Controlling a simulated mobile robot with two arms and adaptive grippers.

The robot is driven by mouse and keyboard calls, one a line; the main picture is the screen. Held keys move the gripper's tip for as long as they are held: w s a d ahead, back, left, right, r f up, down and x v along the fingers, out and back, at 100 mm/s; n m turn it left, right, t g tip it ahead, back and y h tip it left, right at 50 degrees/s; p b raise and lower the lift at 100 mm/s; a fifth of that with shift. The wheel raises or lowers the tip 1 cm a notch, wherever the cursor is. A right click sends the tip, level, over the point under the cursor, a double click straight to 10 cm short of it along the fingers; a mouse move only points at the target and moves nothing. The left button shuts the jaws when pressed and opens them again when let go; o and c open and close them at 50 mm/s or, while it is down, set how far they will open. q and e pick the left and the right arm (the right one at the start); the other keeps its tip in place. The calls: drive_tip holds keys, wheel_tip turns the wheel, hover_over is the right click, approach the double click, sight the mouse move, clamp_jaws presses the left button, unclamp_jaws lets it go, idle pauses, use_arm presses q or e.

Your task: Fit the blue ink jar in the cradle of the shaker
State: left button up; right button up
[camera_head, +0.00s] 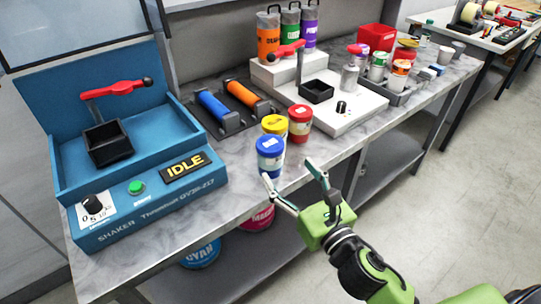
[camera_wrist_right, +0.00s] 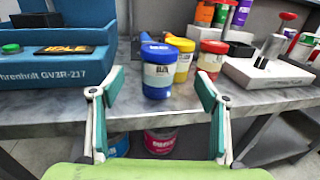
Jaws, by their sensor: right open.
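The blue ink jar (camera_head: 270,157) stands upright at the front edge of the grey bench, with a blue lid and a pale label. It also shows in the right wrist view (camera_wrist_right: 157,70), ahead of and between the fingers. My right gripper (camera_head: 288,174) is open and empty, just in front of the jar and apart from it. The blue shaker (camera_head: 140,195) stands at the left of the bench and its display reads IDLE. Its black cradle (camera_head: 108,145) looks empty, under a red-handled clamp (camera_head: 117,88). My left gripper is not in view.
A yellow jar (camera_head: 274,125) and a red jar (camera_head: 300,122) stand close behind the blue jar. A black rack (camera_head: 228,125) with blue and orange rollers lies behind. A white machine (camera_head: 335,110) stands to the right. Buckets (camera_head: 201,254) sit below the bench.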

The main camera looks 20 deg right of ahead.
sight(271, 148)
drive_tip(key=w, duration=0.3)
drive_tip(key=w+a+p, duration=0.1)
drive_tip(key=w, duration=0.2)
drive_tip(key=w+p, duration=0.1)
drive_tip(key=w, duration=0.3)
drive_tip(key=shift+a+f, duration=0.1)
drive_tip(key=shift+a, duration=0.3)
drive_tip(key=c, duration=1.4)
drive_tip(key=shift+c, duration=1.4)
